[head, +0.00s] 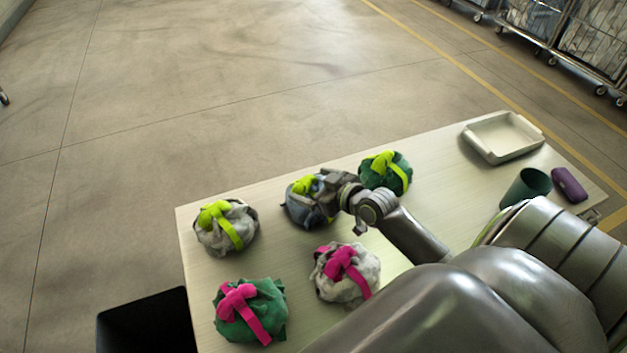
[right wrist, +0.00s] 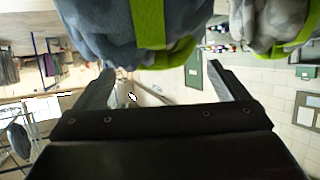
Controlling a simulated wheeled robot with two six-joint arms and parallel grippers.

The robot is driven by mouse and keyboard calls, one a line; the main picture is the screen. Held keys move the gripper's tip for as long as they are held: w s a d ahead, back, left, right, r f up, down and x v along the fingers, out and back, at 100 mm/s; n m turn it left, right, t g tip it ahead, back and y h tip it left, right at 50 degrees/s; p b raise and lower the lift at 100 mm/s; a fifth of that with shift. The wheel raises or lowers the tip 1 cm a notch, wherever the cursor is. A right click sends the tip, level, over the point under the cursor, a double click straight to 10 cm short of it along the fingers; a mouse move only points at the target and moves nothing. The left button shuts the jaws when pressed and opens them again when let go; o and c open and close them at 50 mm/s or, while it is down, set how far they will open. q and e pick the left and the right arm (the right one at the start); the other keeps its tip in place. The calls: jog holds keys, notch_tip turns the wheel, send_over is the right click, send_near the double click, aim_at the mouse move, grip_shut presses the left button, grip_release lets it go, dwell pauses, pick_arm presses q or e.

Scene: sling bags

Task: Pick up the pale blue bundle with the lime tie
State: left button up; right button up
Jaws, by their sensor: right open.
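The pale blue bundle with the lime tie (head: 297,210) sits at the far side of the table, partly hidden by my right gripper (head: 333,192). In the right wrist view the blue bundle (right wrist: 113,28) fills the top, its lime band running down the middle. I cannot tell whether the fingers touch the cloth. My left gripper is not in view.
A grey lime-tied bundle (head: 243,219) stands left, a green lime-tied one (head: 374,177) right. Nearer are a grey pink-tied bundle (head: 332,287) and a green pink-tied one (head: 267,291). A tray (head: 490,154), green cup (head: 527,187) and purple case (head: 569,184) stand right.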

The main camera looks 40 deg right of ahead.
jog(key=shift+w+a+f, duration=0.1)
jog(key=shift+w, duration=0.3)
jog(key=shift+p+x, duration=0.75)
jog(key=shift+x, duration=1.5)
